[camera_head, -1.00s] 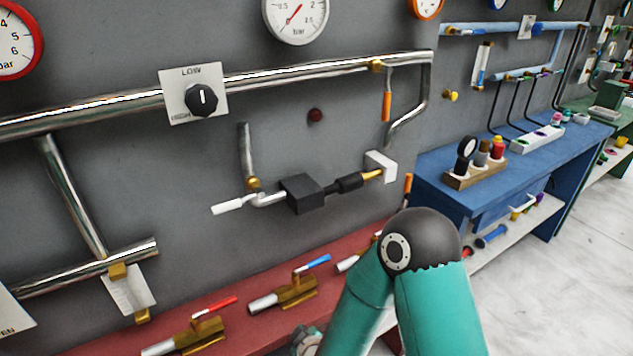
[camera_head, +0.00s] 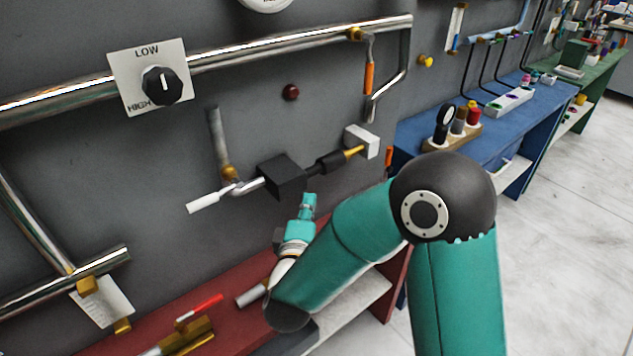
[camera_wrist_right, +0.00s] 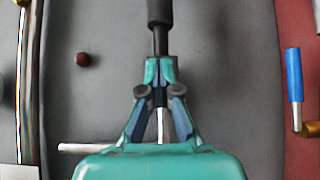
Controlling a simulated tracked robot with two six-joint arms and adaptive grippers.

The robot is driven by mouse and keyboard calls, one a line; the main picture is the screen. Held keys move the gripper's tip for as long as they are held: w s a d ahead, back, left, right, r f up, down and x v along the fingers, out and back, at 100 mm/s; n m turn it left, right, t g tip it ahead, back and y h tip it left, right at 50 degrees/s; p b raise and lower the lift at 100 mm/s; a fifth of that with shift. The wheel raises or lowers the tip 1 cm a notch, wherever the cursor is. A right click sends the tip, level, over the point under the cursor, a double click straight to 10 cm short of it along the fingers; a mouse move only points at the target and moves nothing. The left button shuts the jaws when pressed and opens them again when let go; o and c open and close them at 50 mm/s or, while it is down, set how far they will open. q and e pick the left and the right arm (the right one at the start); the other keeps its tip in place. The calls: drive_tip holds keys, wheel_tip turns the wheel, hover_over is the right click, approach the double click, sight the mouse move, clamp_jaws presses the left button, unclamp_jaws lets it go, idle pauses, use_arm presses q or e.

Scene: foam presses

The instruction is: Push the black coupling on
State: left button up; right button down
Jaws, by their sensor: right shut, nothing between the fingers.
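The black coupling (camera_head: 332,163) is a thick dark cylinder on a thin black rod, right of a black box (camera_head: 283,175) on the wall. A brass stub (camera_head: 354,151) shows between the coupling and a white block (camera_head: 362,139). I cannot tell how far the coupling overlaps the stub. My right gripper (camera_head: 308,198) is shut and empty, pointing up just below the box and rod. In the right wrist view the coupling (camera_wrist_right: 159,12) is at the top, beyond the shut fingertips (camera_wrist_right: 161,70), which overlap the rod's lower end. The gripper hides the box there. My left gripper is not in view.
A white-handled lever (camera_head: 206,202) lies left of the box. A pipe with an orange-handled valve (camera_head: 369,80) hangs above the coupling. A red bench (camera_head: 150,315) with valves is below. A blue bench (camera_head: 420,135) stands to the right.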

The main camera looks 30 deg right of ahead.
sight(316, 165)
use_arm(q)
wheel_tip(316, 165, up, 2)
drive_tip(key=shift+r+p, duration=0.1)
drive_tip(key=shift+p, duration=0.9)
use_arm(e)
drive_tip(key=x, duration=0.9)
drive_tip(key=shift+w+d, duration=0.25)
drive_tip(key=shift+w, duration=0.1)
